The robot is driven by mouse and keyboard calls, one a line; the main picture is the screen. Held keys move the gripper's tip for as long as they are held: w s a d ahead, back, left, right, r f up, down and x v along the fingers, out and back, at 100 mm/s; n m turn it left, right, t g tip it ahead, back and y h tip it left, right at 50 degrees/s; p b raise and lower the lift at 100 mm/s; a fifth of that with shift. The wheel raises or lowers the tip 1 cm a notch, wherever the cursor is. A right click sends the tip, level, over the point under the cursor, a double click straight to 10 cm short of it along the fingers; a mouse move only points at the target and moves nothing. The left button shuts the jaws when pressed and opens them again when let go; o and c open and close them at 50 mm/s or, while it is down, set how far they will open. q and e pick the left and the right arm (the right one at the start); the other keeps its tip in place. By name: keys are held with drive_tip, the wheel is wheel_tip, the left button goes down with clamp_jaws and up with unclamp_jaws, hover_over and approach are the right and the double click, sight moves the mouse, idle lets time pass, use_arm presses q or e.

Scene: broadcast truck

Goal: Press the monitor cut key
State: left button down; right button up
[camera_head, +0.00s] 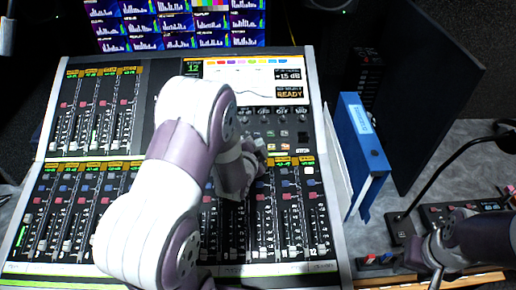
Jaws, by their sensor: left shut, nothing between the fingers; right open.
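The mixing console (42,150) fills the middle of the head view. A block of small keys (284,134) lies under its lit display, right of centre. I cannot read which of these is the monitor cut key, and it may be partly hidden. My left arm reaches over the console from below. My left gripper (258,152) is shut and empty, low over the left lower edge of that key block. I cannot tell whether its tips touch a key. My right gripper (436,272) is open and empty, at the lower right, over the desk right of the console.
A blue binder (362,145) stands right of the console, beside a dark upright panel (428,90). A small button panel (450,212) and a thin black gooseneck (455,165) are at the right. Screens (180,25) stand behind the console.

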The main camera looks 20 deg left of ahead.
use_arm(q)
drive_tip(key=shift+w+a+f+b, duration=0.1)
drive_tip(key=shift+w+f+b, duration=0.05)
drive_tip(key=shift+f+b, duration=0.25)
idle(0.7)
drive_tip(key=shift+s+d+r+p, duration=0.1)
drive_tip(key=shift+s+r+p, duration=0.1)
drive_tip(key=shift+r+p, duration=0.2)
drive_tip(key=shift+s+d+r+p, duration=0.1)
drive_tip(key=shift+s+r+p, duration=0.05)
drive_tip(key=shift+r+p, duration=0.25)
drive_tip(key=r+p, duration=0.1)
drive_tip(key=s+r+p, duration=0.1)
drive_tip(key=r+p, duration=0.1)
drive_tip(key=s+d+r+p, duration=0.1)
drive_tip(key=r+p, duration=0.1)
drive_tip(key=shift+r, duration=0.25)
